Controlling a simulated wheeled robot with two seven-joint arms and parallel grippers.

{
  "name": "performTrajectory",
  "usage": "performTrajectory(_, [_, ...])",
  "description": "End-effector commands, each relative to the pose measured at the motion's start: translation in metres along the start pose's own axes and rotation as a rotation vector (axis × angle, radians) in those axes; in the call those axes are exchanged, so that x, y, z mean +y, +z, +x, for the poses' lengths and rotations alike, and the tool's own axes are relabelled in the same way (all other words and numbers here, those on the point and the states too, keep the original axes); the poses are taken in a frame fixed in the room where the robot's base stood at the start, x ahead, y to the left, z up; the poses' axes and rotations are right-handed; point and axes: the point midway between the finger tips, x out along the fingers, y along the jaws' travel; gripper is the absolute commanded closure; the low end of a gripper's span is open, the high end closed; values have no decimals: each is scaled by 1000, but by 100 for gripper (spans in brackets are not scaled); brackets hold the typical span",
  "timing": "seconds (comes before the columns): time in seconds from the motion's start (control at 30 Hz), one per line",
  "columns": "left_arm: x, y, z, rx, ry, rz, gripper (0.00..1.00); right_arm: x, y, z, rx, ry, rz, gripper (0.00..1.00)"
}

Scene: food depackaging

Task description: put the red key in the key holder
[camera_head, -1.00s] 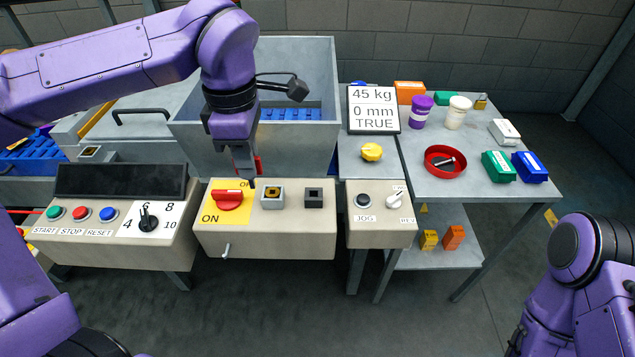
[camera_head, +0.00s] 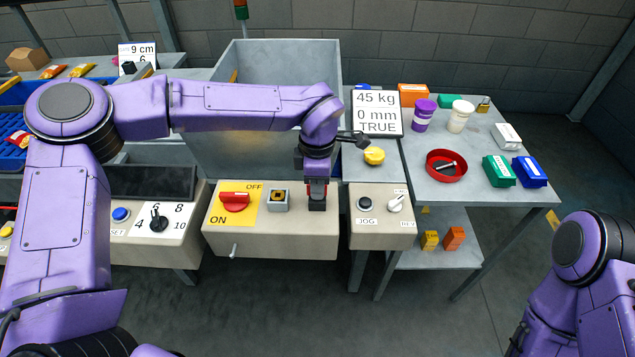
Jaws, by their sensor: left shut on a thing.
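My left gripper (camera_head: 317,190) points down over the right part of the middle beige control box (camera_head: 270,237). It is shut on the red key (camera_head: 317,183), of which only a small red patch shows between the dark fingers. Directly below is a small black block (camera_head: 317,205) on the box top, which looks like the key holder. The fingers hide its upper part, so I cannot tell whether the key is in it or just above it. My right arm stands at the lower right; its gripper is not in view.
A red rotary switch (camera_head: 235,202) on a yellow plate and a grey square socket (camera_head: 278,199) sit left of the gripper. A box with a JOG button (camera_head: 365,204) stands close on the right. A grey bin (camera_head: 264,75) rises behind. The side table (camera_head: 410,185) holds several small items.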

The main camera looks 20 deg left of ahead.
Motion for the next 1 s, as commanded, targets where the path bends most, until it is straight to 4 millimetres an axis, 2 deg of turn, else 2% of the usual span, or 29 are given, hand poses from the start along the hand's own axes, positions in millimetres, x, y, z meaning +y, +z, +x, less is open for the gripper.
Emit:
performTrajectory(0.23, [0, 0, 3, 0, -1, 0, 100, 0, 0, 0, 0, 0, 0, 100])
performTrajectory(0.27, [0, 0, 3, 0, 0, 0, 79, 0, 0, 0, 0, 0, 0, 100])
performTrajectory(0.3, [0, 0, 3, 0, 0, -1, 66, 0, 0, 0, 0, 0, 0, 100])
performTrajectory(0.33, [0, 0, 3, 0, 0, 0, 60, 0, 0, 0, 0, 0, 0, 100])
performTrajectory(0.67, [0, 0, -2, -1, 1, 0, 60, 0, 0, 0, 0, 0, 0, 100])
performTrajectory(0.77, [1, 0, -16, -2, 4, -2, 60, 0, 1, 3, 0, 0, 0, 100])
performTrajectory(1.0, [1, 0, -79, -1, 5, -2, 60, -1, 3, 8, 0, 0, 0, 100])
